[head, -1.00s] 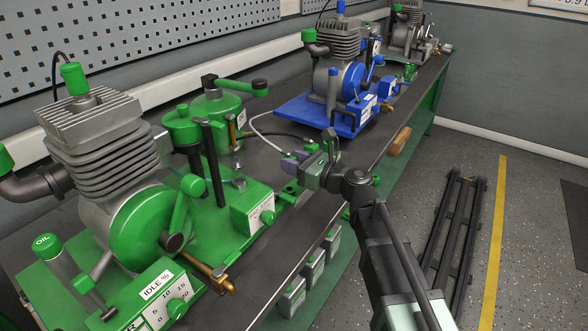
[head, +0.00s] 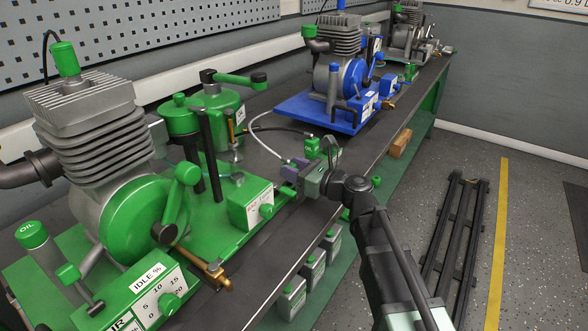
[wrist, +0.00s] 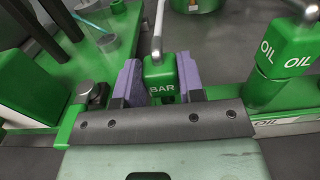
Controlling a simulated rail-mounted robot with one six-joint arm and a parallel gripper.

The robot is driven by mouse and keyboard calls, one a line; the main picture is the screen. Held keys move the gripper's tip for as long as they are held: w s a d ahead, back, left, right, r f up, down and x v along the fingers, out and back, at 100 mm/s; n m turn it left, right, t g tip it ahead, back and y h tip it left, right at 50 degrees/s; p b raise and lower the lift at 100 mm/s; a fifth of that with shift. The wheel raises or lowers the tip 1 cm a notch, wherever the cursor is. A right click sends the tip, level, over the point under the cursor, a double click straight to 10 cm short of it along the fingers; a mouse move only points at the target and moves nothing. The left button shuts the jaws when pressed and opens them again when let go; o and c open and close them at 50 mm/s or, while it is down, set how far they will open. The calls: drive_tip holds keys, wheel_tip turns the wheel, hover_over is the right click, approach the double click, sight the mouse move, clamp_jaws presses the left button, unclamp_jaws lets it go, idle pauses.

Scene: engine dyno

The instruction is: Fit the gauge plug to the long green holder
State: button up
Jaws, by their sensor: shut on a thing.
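My gripper (wrist: 160,84) is shut on the gauge plug (wrist: 162,72), a green block marked BAR with a pale hose rising from its top. The purple jaws press its left and right sides. In the head view my gripper (head: 296,168) is low at the bench's front, just right of the green engine's base; the plug is mostly hidden there. A green bar with a grey knob (wrist: 90,93) lies close left of the jaws in the wrist view. I cannot tell for certain whether this is the long green holder.
A green OIL plug (wrist: 285,58) stands just right of the jaws, with a black hose. The green engine stand (head: 130,220) fills the left, its red-labelled box (head: 250,207) near my gripper. The blue stand (head: 335,117) is farther back.

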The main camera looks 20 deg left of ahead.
idle(0.4)
drive_tip(key=shift+f+b, duration=0.7)
drive_tip(key=shift+f, duration=0.1)
drive_tip(key=shift+f+b, duration=0.2)
drive_tip(key=shift+b, duration=0.1)
drive_tip(key=shift+f, duration=0.1)
idle(0.4)
drive_tip(key=shift+f+b, duration=0.25)
drive_tip(key=shift+b, duration=0.1)
drive_tip(key=o, duration=1.5)
